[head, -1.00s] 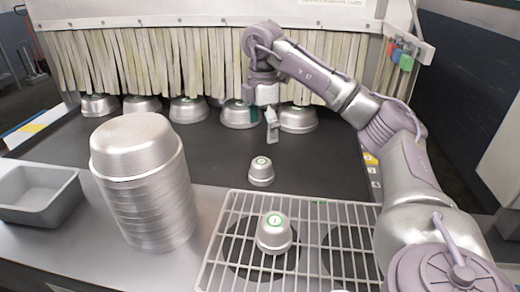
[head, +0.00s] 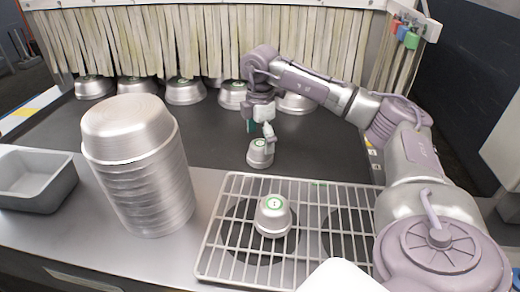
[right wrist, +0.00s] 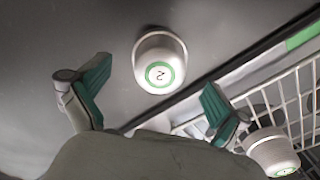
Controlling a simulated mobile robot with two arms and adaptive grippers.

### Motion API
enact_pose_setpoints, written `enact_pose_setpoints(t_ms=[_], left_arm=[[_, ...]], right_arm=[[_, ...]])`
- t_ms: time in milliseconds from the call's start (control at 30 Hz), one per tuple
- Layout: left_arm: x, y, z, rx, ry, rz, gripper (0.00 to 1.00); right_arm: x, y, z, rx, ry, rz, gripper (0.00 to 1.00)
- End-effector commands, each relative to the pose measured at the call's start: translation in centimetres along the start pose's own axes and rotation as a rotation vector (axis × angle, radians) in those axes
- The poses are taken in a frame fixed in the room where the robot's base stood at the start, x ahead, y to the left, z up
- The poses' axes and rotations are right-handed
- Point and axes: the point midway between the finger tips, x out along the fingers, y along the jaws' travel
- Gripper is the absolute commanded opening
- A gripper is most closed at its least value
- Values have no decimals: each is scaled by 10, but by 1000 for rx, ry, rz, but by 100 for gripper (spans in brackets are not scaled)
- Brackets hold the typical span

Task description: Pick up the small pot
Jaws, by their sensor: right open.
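A small silver pot (head: 260,154) with a green ring on top stands on the dark belt, just behind the wire rack. My right gripper (head: 262,129) is directly above and close to it, pointing down, and covers part of its top. In the right wrist view the small pot (right wrist: 160,58) shows its green ring and a mark like a 2. It lies ahead of and between the spread green-padded fingers of the right gripper (right wrist: 154,92), which is open and empty. A second small pot (head: 272,217) stands on the rack. My left gripper is not in view.
The wire rack (head: 226,232) is at the front middle. A tall stack of silver pans (head: 148,185) and a grey tin (head: 42,190) stand at the left. Several larger pots (head: 185,92) line the back by the strip curtain (head: 160,42). The belt's middle left is clear.

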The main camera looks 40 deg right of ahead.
Motion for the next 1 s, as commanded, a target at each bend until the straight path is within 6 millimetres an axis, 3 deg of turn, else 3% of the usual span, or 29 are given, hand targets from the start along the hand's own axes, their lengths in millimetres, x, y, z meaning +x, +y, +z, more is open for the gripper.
enact_pose_setpoints(t_ms=[200, 467, 867, 1000], left_arm=[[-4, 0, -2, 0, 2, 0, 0], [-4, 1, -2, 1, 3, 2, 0], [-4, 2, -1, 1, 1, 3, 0], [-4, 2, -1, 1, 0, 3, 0]], right_arm=[[28, -1, 0, 0, 0, -2, 100], [31, 0, 0, 0, 0, 0, 100], [31, 0, 0, 0, 0, 0, 35], [31, 0, -1, 0, 0, 0, 34]])
